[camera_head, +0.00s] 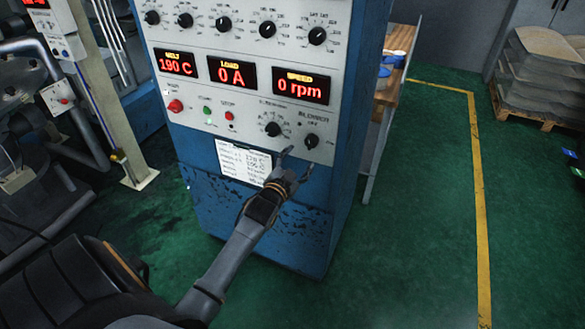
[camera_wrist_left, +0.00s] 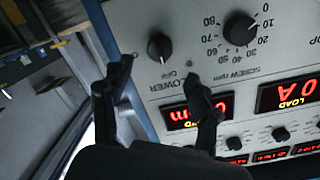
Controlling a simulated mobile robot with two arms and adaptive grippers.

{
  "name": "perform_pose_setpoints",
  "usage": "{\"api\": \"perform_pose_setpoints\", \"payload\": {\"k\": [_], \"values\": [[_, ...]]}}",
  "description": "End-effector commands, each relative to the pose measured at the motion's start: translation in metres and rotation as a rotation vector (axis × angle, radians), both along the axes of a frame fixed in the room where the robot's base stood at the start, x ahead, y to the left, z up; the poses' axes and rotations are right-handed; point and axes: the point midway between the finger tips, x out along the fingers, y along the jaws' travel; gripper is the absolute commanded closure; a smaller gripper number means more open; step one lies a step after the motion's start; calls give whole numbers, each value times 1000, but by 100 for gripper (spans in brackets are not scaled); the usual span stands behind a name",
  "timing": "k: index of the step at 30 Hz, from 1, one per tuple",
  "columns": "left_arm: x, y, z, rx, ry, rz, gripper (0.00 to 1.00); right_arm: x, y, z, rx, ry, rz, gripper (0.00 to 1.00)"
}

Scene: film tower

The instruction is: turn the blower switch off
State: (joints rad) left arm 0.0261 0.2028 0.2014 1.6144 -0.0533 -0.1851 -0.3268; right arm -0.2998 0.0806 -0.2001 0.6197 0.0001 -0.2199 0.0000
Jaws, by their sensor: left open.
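The blower switch is a black round knob (camera_head: 311,141) at the lower right of the grey control panel, under the BLOWER lettering. It also shows in the left wrist view (camera_wrist_left: 160,47), where the panel is upside down and an OFF mark stands beside the knob. My left gripper (camera_head: 296,161) is open and empty, just below and left of the knob in the head view. In the left wrist view its two fingers (camera_wrist_left: 158,78) point toward the panel, apart from the knob. My right gripper is not in view.
The larger screw-speed knob (camera_head: 272,129) sits left of the blower knob. A red button (camera_head: 175,105) and a paper sheet (camera_head: 243,162) are on the blue cabinet (camera_head: 220,205). A wooden-topped table (camera_head: 396,68) stands close on the right. The green floor (camera_head: 420,200) there is clear.

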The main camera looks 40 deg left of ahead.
Motion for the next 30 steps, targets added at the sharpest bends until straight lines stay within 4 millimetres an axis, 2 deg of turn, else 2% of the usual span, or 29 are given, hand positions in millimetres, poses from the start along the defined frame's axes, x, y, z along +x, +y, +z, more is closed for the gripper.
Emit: {"api": "perform_pose_setpoints", "payload": {"k": [3,9,26,28,30], "values": [[-20,-4,1,1,2,1,39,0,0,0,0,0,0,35],[-36,-8,2,-1,1,1,39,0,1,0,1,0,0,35],[-38,-9,3,0,1,1,39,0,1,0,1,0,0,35],[-38,-9,0,-3,5,0,39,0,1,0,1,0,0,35],[-39,-11,-13,-15,28,-2,39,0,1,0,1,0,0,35]]}}
